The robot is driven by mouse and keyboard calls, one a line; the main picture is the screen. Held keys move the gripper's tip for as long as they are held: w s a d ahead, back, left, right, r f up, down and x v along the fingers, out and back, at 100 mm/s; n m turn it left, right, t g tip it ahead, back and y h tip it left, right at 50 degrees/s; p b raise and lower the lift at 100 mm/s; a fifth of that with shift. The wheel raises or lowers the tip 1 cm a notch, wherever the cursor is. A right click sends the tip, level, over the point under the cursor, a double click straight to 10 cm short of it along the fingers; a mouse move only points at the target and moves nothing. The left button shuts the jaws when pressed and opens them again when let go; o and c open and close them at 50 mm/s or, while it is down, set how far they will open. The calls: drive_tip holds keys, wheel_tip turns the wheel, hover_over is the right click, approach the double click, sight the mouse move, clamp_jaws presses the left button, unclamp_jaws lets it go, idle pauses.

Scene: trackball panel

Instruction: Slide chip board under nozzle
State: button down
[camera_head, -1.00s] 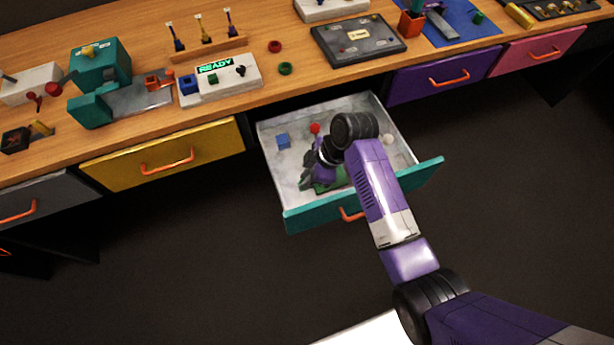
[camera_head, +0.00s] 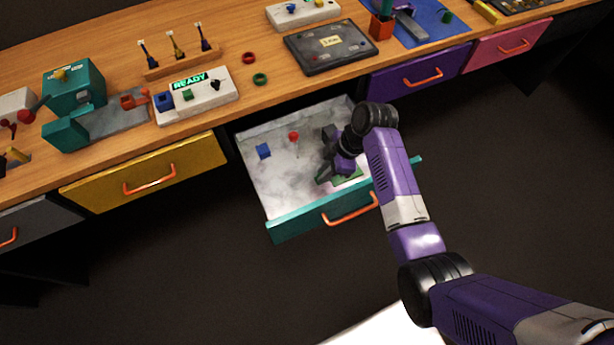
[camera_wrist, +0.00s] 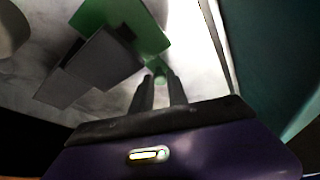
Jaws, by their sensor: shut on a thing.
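The chip board is a green board (camera_head: 347,179) with a dark grey block on it, inside the open teal-fronted drawer (camera_head: 262,190). The wrist view shows the green board (camera_wrist: 140,22) and its grey block (camera_wrist: 98,62) closely. My gripper (camera_wrist: 160,78) is shut on a narrow green part at the board's near end. In the head view my gripper (camera_head: 324,177) is low in the drawer, partly hidden by my arm. A teal machine (camera_head: 75,90) with a yellow top stands on the bench at the left; I cannot make out its nozzle clearly.
A blue cube (camera_head: 264,151) and a red-topped peg (camera_head: 294,138) are in the drawer's left half. The drawer's walls and front surround my gripper.

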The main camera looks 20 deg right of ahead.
drive_tip(key=shift+d, duration=0.4)
drive_tip(key=c, duration=1.3)
unclamp_jaws()
drive_tip(key=shift+d, duration=0.1)
drive_tip(key=shift+r, duration=0.1)
drive_tip(key=v, duration=0.7)
drive_tip(key=shift+r, duration=0.25)
